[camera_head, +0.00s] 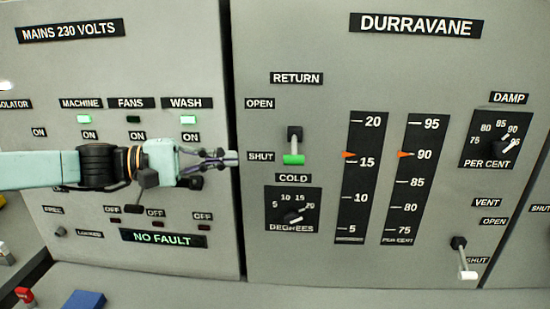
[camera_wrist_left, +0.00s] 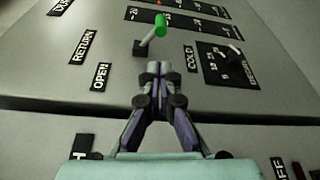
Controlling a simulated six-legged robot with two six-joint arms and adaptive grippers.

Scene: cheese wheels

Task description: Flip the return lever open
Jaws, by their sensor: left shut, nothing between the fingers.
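The return lever (camera_head: 293,146) is on the grey Durravane panel, under the RETURN label (camera_head: 297,78). Its green tip hangs down, level with the SHUT label (camera_head: 260,156) and below the OPEN label (camera_head: 259,103). My left gripper (camera_head: 233,158) comes in from the left, shut and empty, with its fingertips left of the lever at about the height of the green tip. In the left wrist view the shut fingertips (camera_wrist_left: 160,68) appear close to the lever (camera_wrist_left: 152,36), with a visible gap to its green end. My right gripper is not in view.
The COLD dial (camera_head: 293,209) sits just below the lever. Two scales (camera_head: 361,180) with orange pointers are to its right. The vent lever (camera_head: 464,258) is at lower right. A switch panel (camera_head: 120,225) reading NO FAULT lies behind my left arm. A blue object (camera_head: 84,299) lies below.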

